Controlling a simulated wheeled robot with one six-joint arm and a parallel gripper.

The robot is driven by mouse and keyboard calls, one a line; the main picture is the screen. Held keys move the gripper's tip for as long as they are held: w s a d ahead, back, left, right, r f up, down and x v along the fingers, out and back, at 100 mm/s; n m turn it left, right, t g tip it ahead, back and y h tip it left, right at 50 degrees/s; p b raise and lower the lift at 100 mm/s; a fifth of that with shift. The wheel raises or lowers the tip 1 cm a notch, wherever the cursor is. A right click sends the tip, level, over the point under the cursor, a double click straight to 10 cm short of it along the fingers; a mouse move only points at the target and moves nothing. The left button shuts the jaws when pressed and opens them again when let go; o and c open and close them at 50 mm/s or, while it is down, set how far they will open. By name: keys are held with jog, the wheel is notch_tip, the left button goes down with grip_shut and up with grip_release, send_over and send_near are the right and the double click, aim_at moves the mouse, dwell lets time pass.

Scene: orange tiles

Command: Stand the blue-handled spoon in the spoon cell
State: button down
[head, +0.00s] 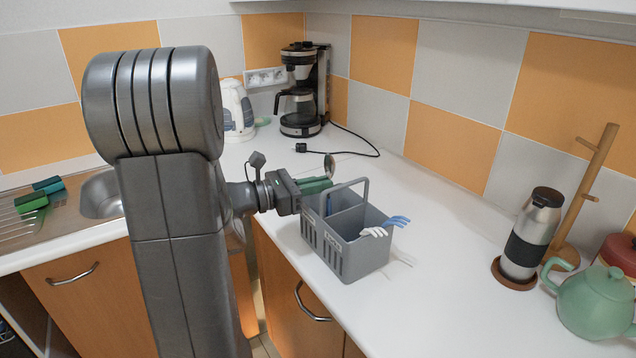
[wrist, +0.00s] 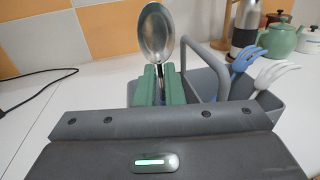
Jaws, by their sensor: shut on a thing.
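My gripper (head: 318,185) has green fingers, which also show in the wrist view (wrist: 160,85). They are shut on the neck of a spoon (wrist: 156,34), bowl up and roughly upright. Its metal bowl also shows in the head view (head: 329,162). The grey cutlery basket (head: 352,258) stands on the counter, with an arched handle and a divider. My fingers are at its back left rim; I cannot tell whether the spoon's lower end is inside a cell.
A blue fork (head: 398,221) and a white fork (head: 374,232) lean out of the basket's right side. A steel flask (head: 530,235), wooden stand (head: 590,180) and green teapot (head: 597,300) stand at right. A coffee maker (head: 301,92) is behind. The counter behind the basket is mostly clear.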

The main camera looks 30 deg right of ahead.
jog(key=shift+f, duration=0.1)
jog(key=c, duration=1.5)
grip_release()
jog(key=a, duration=0.4)
jog(key=w+a, duration=0.1)
jog(key=a, duration=0.8)
jog(key=shift+w+a+b, duration=0.25)
jog(key=shift+a+b, duration=0.05)
jog(key=shift+a, duration=0.1)
jog(key=d, duration=0.4)
jog(key=s+d, duration=0.1)
jog(key=d, duration=0.8)
jog(key=shift+s+d+p, duration=0.25)
jog(key=shift+d+p, duration=0.15)
